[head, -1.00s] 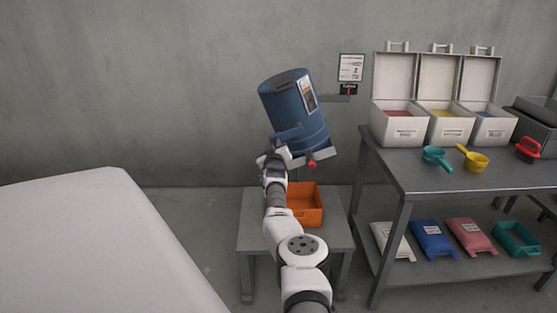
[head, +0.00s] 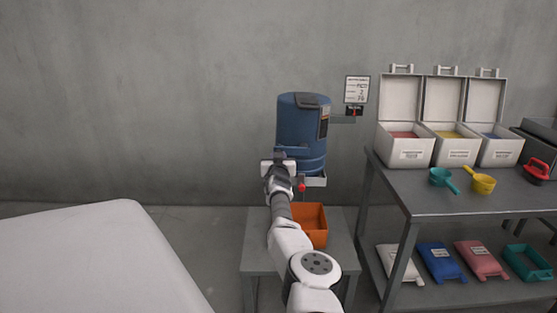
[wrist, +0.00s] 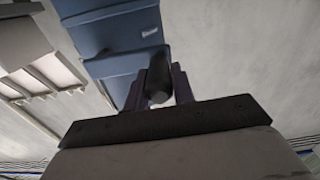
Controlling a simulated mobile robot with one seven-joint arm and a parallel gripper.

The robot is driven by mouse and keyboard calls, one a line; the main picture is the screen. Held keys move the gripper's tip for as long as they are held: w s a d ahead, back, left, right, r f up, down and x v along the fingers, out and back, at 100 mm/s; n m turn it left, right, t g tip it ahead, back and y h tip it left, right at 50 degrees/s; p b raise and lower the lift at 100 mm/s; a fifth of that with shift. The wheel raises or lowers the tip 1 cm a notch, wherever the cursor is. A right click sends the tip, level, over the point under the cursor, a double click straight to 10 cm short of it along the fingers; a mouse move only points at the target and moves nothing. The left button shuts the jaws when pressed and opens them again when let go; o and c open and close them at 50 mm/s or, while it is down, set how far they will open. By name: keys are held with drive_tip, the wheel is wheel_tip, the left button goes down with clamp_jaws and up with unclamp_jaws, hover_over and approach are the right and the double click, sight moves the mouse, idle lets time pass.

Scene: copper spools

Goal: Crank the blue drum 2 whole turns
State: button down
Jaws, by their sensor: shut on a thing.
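The blue drum (head: 298,128) hangs close to upright against the back wall in the head view, with a dark lid piece on top and a label on its right side. It also fills the upper left of the wrist view (wrist: 115,40). My gripper (head: 281,157) is at the drum's lower left front. In the wrist view its fingers (wrist: 158,88) are shut around the dark crank handle (wrist: 158,78). Most of the crank is hidden behind my gripper in the head view. A red knob (head: 302,187) shows under the drum.
An orange bin (head: 310,226) stands on a low grey table (head: 257,257) below the drum. A small dark counter (head: 354,111) and a card (head: 357,89) are right of it. A workbench (head: 460,205) with open boxes and scoops stands at right. A white surface (head: 100,260) fills the lower left.

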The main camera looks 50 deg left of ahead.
drive_tip(key=shift+r+m+p, duration=0.35)
drive_tip(key=shift+r+m, duration=0.15)
drive_tip(key=shift+r, duration=0.15)
drive_tip(key=c, duration=1.5)
unclamp_jaws()
drive_tip(key=shift+d, duration=0.1)
drive_tip(key=shift+c, duration=0.2)
drive_tip(key=o, duration=0.4)
drive_tip(key=shift+d+r, duration=0.15)
drive_tip(key=shift+r, duration=0.05)
drive_tip(key=shift+f, duration=0.15)
